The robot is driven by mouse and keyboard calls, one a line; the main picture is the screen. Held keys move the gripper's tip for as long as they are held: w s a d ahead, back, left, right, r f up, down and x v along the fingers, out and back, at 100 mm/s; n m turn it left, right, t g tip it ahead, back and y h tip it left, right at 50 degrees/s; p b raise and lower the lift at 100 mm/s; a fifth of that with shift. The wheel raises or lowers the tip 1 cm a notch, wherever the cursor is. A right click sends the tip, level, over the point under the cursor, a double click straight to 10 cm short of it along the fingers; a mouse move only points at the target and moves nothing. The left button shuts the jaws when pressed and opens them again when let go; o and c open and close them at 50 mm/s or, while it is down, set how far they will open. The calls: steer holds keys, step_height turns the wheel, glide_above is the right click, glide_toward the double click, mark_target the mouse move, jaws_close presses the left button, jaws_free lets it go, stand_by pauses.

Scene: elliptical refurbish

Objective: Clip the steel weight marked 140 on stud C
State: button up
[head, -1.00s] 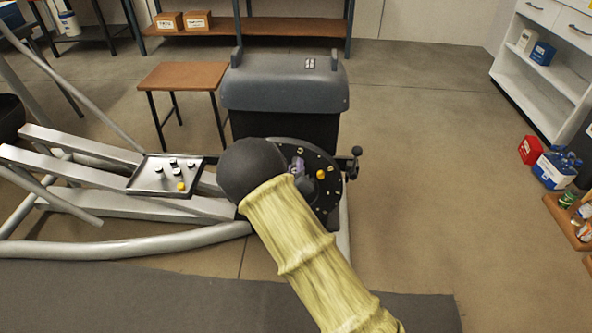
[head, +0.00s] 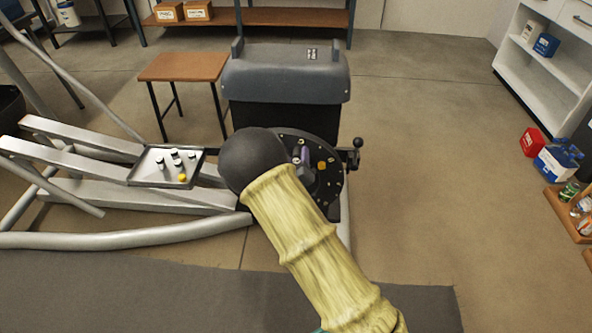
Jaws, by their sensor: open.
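The round black disc (head: 330,201) stands at the front of the machine, with pale studs or marks around its face. An orange-yellow piece (head: 322,166) sits on its right half. Stud letters are too small to read, so I cannot pick out stud C. A flat tray (head: 150,180) on the rail left of the disc holds several small pale-topped weights (head: 176,159) and one yellow piece (head: 182,177). No 140 marking is legible. My gripper (head: 304,172), grey with a purple part, is open in front of the disc, partly hidden behind my yellow-sleeved arm. I see nothing held.
A dark grey housing (head: 286,80) stands behind the disc. A black-knobbed lever (head: 356,150) sticks out on its right. A small brown-topped table (head: 183,67) is behind the tray. Open floor lies to the right, before white shelving (head: 545,70) and boxes (head: 555,165).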

steer(key=s+p, duration=0.3)
steer(key=s, duration=1.4)
steer(key=shift+s+a, duration=0.15)
steer(key=shift+a, duration=0.15)
